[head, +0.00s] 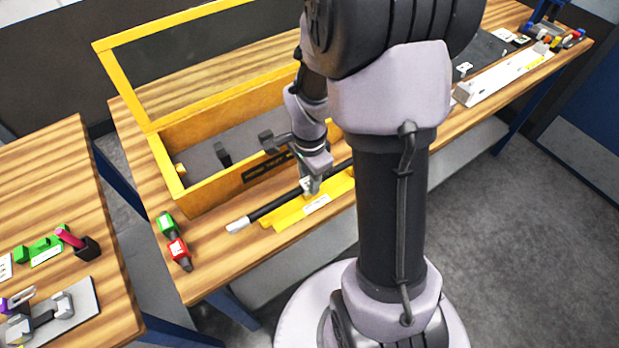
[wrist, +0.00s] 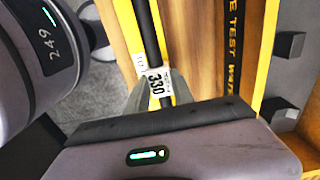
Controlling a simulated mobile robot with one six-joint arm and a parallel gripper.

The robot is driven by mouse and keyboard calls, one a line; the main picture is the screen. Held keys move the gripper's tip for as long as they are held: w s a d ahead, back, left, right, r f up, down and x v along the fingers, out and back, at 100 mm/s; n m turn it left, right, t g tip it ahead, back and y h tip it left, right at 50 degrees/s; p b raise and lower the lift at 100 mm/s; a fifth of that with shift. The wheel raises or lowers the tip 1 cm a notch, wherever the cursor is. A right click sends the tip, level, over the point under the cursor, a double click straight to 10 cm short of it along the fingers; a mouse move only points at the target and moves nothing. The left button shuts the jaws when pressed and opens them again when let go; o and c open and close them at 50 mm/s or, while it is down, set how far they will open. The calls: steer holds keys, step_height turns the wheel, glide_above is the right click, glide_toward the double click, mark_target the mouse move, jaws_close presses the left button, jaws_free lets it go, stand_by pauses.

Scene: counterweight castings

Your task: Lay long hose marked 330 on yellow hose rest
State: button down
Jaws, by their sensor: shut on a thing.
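The long black hose (head: 270,207) has a pale end fitting at its left end. My gripper (head: 310,187) is shut on it around its middle. In the wrist view the hose (wrist: 148,30) runs up between the fingers (wrist: 157,92), and its white tag reads 330. The yellow hose rest (head: 285,218) is on the bench directly under the hose, with a white label on its front. The hose lies along the rest, its left end sticking out past it. I cannot tell whether it touches the rest. My arm hides the right part of both.
A yellow-framed box (head: 205,190) with a raised clear lid stands just behind the rest. Green and red pieces (head: 178,250) lie at the bench's left front. A white rail (head: 505,75) lies at the right. Another table (head: 60,180) is at the left.

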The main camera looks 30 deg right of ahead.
steer(key=shift+f+b, duration=0.65)
steer(key=shift+f, duration=0.05)
steer(key=c, duration=1)
jaws_free()
step_height(320, 180, up, 7)
steer(key=p, duration=0.5)
steer(key=shift+r, duration=0.1)
